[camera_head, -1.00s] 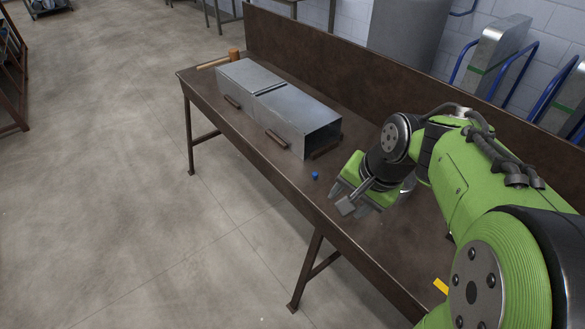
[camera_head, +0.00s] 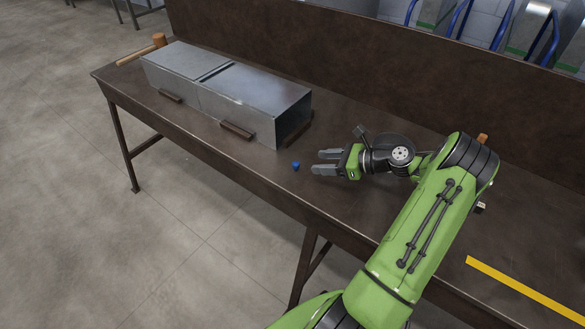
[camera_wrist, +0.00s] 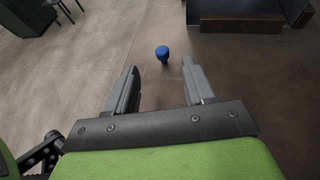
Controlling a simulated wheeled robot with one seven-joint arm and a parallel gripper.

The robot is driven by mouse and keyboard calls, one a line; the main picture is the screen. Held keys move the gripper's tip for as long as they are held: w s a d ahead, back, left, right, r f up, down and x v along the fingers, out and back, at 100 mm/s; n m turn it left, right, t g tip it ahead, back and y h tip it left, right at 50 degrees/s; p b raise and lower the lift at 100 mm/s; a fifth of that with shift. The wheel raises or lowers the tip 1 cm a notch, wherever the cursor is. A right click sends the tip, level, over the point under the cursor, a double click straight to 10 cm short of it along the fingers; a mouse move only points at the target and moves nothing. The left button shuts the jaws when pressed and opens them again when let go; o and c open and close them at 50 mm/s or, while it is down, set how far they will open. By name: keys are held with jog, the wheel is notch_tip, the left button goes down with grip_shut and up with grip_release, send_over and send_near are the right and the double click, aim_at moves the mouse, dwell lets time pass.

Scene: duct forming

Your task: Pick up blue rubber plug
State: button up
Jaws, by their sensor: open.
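The blue rubber plug (camera_head: 295,166) is a small blue piece on the brown workbench (camera_head: 240,172), near its front edge and just right of the metal duct. In the wrist view the plug (camera_wrist: 162,53) stands beyond the fingertips, roughly in line with the gap between them. My gripper (camera_head: 318,162) is open and empty, with its fingers pointing left toward the plug in the head view. The two grey fingers also show apart in the wrist view (camera_wrist: 160,72). The plug is not touched by the fingers.
A grey sheet-metal duct (camera_head: 228,90) lies along the bench, with wooden blocks (camera_head: 237,130) against its sides. A wooden mallet (camera_head: 145,49) lies at the far left end. A raised brown back panel (camera_head: 380,70) bounds the bench. A yellow strip (camera_head: 525,288) is at lower right.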

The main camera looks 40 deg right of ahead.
aim_at(297, 163)
jog(key=b+x, duration=0.1)
jog(key=x, duration=0.3)
jog(key=shift+w+a+f, duration=0.15)
jog(key=shift+w+f, duration=0.1)
jog(key=b+x, duration=0.2)
jog(key=x, duration=0.3)
jog(key=shift+f, duration=0.2)
jog(key=shift+r, duration=0.1)
grip_shut()
